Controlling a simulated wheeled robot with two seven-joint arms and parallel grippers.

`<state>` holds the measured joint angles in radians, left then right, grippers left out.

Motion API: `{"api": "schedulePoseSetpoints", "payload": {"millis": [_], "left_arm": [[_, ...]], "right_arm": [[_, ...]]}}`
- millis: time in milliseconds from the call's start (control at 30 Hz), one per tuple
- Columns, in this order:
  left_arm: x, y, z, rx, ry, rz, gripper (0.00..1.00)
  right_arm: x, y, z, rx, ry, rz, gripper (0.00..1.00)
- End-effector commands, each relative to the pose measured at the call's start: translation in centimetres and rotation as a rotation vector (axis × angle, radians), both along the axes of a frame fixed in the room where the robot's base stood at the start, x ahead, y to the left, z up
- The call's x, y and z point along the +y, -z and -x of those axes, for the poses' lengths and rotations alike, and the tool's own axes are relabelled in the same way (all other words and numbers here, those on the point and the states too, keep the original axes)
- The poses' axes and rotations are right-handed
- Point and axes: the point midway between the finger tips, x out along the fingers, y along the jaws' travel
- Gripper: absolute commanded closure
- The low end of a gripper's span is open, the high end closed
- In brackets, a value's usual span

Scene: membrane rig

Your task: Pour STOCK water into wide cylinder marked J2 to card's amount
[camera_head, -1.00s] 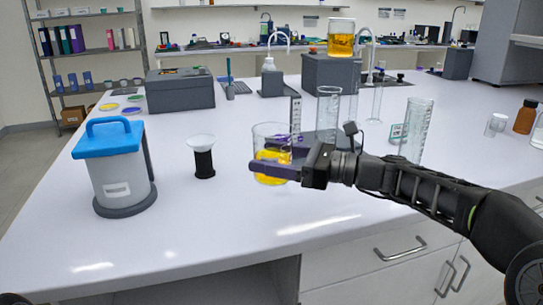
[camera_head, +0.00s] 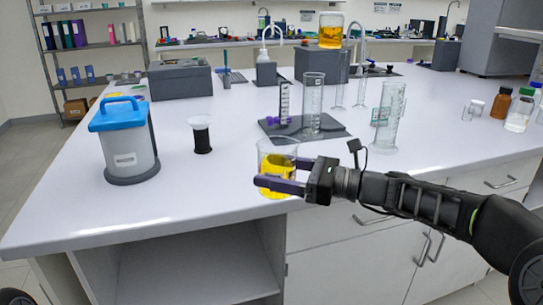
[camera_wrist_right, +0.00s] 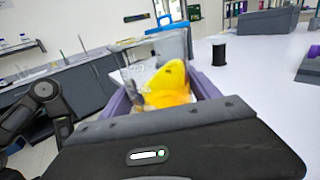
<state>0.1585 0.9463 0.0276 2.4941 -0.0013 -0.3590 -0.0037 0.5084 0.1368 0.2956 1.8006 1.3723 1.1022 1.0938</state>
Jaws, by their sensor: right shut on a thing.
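My right gripper (camera_head: 280,184) is shut around a glass beaker (camera_head: 278,147) of yellow liquid, held near the table's front edge. The beaker also shows between the fingers in the right wrist view (camera_wrist_right: 160,75). A tall clear cylinder (camera_head: 313,95) stands on a dark tray (camera_head: 335,132) behind the beaker. Slim cylinders (camera_head: 340,93) stand farther back. I cannot read J2, STOCK or the card's amount. My left gripper is out of view.
A blue-lidded container (camera_head: 128,145) and a black-based white funnel-like piece (camera_head: 201,135) stand left. A beaker of amber liquid (camera_head: 331,32) sits on a grey box (camera_head: 320,68). Bottles (camera_head: 502,104) stand right. The front left tabletop is clear.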

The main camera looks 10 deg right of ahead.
Motion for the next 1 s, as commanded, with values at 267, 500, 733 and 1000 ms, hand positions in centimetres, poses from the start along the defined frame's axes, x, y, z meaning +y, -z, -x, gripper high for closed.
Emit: {"api": "schedulePoseSetpoints", "payload": {"millis": [267, 500, 733, 1000], "left_arm": [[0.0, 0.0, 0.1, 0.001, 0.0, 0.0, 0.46], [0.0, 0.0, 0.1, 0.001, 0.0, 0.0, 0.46], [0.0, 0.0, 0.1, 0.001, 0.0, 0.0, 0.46], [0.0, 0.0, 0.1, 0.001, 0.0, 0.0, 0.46]], "right_arm": [[-0.8, 5.1, 2.1, 0.003, 0.009, -0.002, 0.88], [-2.2, 13.2, 5.3, 0.008, 0.026, -0.007, 0.88], [-3.3, 20.1, 8.2, 0.004, 0.039, -0.006, 0.88], [-4.2, 25.3, 10.2, 0.002, 0.05, -0.004, 0.88]]}}
